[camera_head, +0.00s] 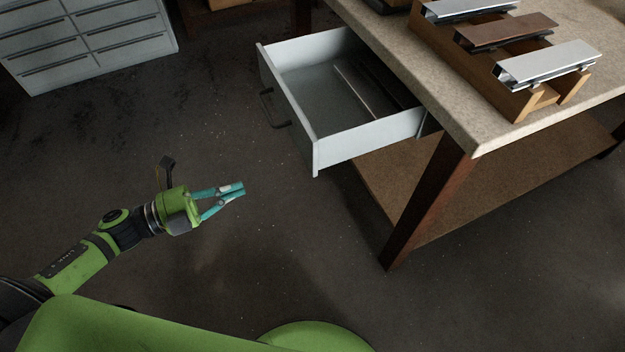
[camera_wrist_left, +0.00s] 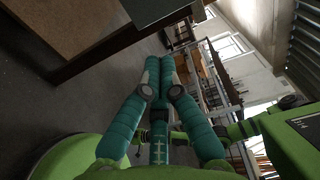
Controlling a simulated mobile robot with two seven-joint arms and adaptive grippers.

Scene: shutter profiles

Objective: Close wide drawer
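The wide drawer is a light grey metal drawer (camera_head: 365,145) pulled well out from under the workbench in the head view. Its front panel (camera_head: 290,110) faces left and carries a dark bar handle (camera_head: 270,108). A long thin dark piece (camera_head: 357,92) lies inside. My left gripper (camera_head: 243,188) has teal fingers, with its tips together and nothing between them. It is in front of and below the drawer front, clearly apart from it. The left wrist view also shows the left gripper's fingers (camera_wrist_left: 160,66) meeting at the tips. My right gripper does not show.
The workbench top (camera_head: 440,85) carries a wooden rack (camera_head: 515,100) with metal and brown profiles. A bench leg (camera_head: 425,210) and a low wooden shelf (camera_head: 480,195) stand right of the drawer. A grey drawer cabinet (camera_head: 90,40) is at upper left. The floor between is clear.

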